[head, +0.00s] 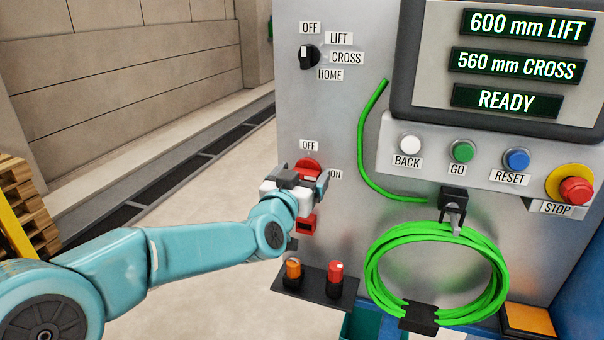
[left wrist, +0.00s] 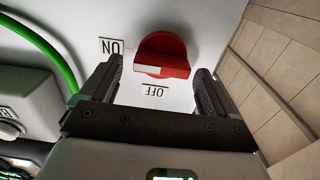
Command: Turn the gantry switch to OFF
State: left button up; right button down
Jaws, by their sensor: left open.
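The gantry switch is a red rotary knob (head: 308,163) on the grey panel, with an OFF label (head: 309,146) above it and an ON label (head: 335,174) to its right. In the left wrist view the picture is turned over; the knob (left wrist: 165,48) has a bar with a white mark at its left end, on the side of the ON label (left wrist: 111,46). The OFF label (left wrist: 156,91) is below it there. My left gripper (head: 304,180) is open in front of the knob, its fingers to either side; contact cannot be told. My right gripper is not in view.
A black selector (head: 308,57) sits above. A green coil (head: 437,275) hangs right of my left gripper. Push buttons and a red stop button (head: 576,190) are further right. A small shelf (head: 313,287) with two knobbed items is below. Open floor lies left.

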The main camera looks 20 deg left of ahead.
pick_arm(q)
jog(key=shift+w+f, duration=0.1)
jog(key=shift+w, duration=0.05)
jog(key=shift+w+f, duration=0.1)
jog(key=shift+w, duration=0.1)
jog(key=c, duration=1)
jog(key=shift+s, duration=0.1)
jog(key=shift+c, duration=0.3)
